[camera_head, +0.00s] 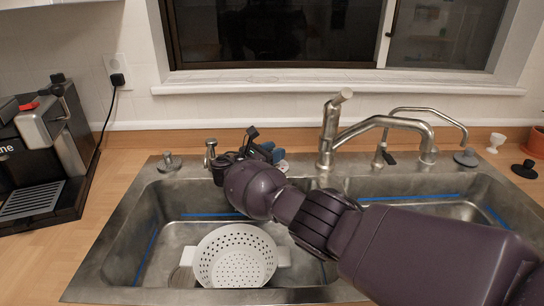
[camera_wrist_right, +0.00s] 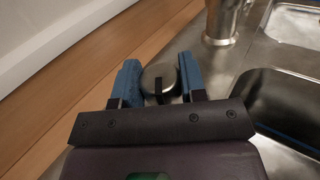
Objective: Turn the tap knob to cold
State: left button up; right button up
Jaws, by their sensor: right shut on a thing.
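The tap knob (camera_wrist_right: 159,80) is a round metal cap with a dark slot-like mark, seen between my fingers in the right wrist view. My right gripper (camera_wrist_right: 158,66), with two blue finger pads, is shut on it, one pad on each side. In the head view my right gripper (camera_head: 272,152) reaches to the back rim of the sink, left of the tap, and the knob is mostly hidden there. The metal tap (camera_head: 328,135) stands upright with its spout bent to the right. My left gripper is not in view.
A double sink (camera_head: 120,238) is set in the wooden counter; a white colander (camera_head: 236,255) sits in its left basin. A second slim faucet (camera_head: 428,140) stands right of the tap. A coffee machine (camera_head: 40,150) is at left. A window (camera_head: 290,35) is behind.

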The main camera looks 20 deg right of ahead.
jog(key=shift+f+m+g+h+b, duration=0.15)
jog(key=shift+m+g+h+b, duration=0.25)
jog(key=shift+g, duration=0.5)
jog(key=shift+r+m, duration=0.2)
jog(key=shift+m, duration=0.1)
jog(key=o, duration=0.9)
